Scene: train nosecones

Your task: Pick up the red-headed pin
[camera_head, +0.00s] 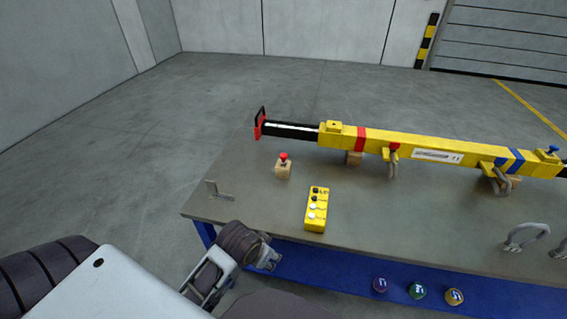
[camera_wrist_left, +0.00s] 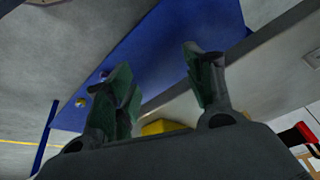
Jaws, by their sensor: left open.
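A red-headed pin (camera_head: 283,157) stands upright in a small wooden block (camera_head: 283,171) on the left part of the grey table (camera_head: 255,205). A second red head (camera_head: 394,146) shows on the yellow beam (camera_head: 400,142), above a grey shackle (camera_head: 393,169). My left gripper (camera_head: 270,258) is at the table's front edge, nearer to me than the block and apart from it. In the left wrist view its two fingers (camera_wrist_left: 163,75) are spread with nothing between them. Neither red head can be made out for sure there. My right gripper is not in view.
A yellow button box (camera_head: 316,210) lies right of the block. A small metal bracket (camera_head: 218,191) is at the table's left edge. Grey shackles (camera_head: 525,236) lie at the right. Coloured round items (camera_head: 418,291) rest on the blue lower shelf (camera_head: 330,276).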

